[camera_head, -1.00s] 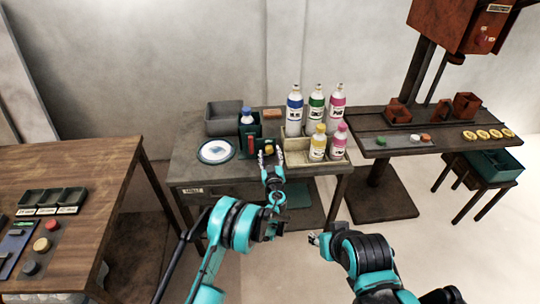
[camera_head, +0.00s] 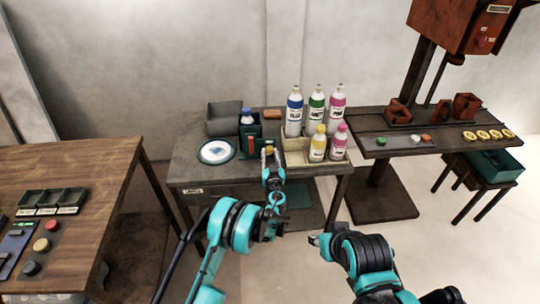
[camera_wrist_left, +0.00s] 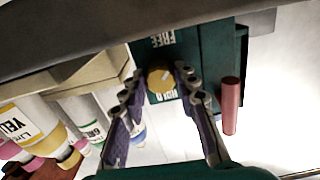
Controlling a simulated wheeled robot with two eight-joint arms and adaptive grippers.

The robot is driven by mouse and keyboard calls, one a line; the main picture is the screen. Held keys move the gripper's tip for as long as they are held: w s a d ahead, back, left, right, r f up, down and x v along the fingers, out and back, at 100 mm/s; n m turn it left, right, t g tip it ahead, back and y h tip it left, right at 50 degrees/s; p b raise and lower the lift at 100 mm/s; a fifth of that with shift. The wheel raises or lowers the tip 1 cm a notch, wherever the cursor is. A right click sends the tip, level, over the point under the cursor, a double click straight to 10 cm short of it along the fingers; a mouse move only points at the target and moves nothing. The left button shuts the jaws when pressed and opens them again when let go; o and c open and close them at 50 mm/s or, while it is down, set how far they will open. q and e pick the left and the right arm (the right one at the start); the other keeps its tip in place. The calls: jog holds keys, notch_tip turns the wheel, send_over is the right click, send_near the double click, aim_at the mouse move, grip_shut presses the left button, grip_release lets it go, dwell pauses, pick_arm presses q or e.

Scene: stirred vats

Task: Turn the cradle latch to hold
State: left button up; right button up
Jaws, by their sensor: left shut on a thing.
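The cradle latch is a round yellow knob (camera_wrist_left: 160,80) on a dark green plate (camera_wrist_left: 215,45) with the words FREE and HOLD. In the left wrist view FREE is above the knob and HOLD below it. I cannot tell which word the knob points to. My left gripper (camera_wrist_left: 161,72) is shut on the knob, one finger on each side. In the head view this gripper (camera_head: 269,153) is at the front of the green cradle (camera_head: 250,130), which holds a blue-capped bottle (camera_head: 247,117). My right gripper (camera_head: 314,240) is off the table, low and apart; its jaws are too small to read.
A beige tray (camera_head: 298,160) with several coloured bottles stands just right of the cradle. A grey bin (camera_head: 223,121) is behind it, and a white-and-blue dish (camera_head: 216,151) is to its left. A red rod (camera_wrist_left: 230,105) is close beside the left fingers.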

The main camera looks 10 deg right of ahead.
pick_arm(q)
jog(key=m, duration=0.7)
jog(key=shift+a+r, duration=0.1)
jog(key=m, duration=0.6)
jog(key=shift+m, duration=0.4)
jog(key=m, duration=0.6)
jog(key=shift+r, duration=0.1)
jog(key=m, duration=0.6)
jog(key=shift+m, duration=0.3)
jog(key=o, duration=1.2)
jog(key=shift+c, duration=0.2)
jog(key=shift+s, duration=0.1)
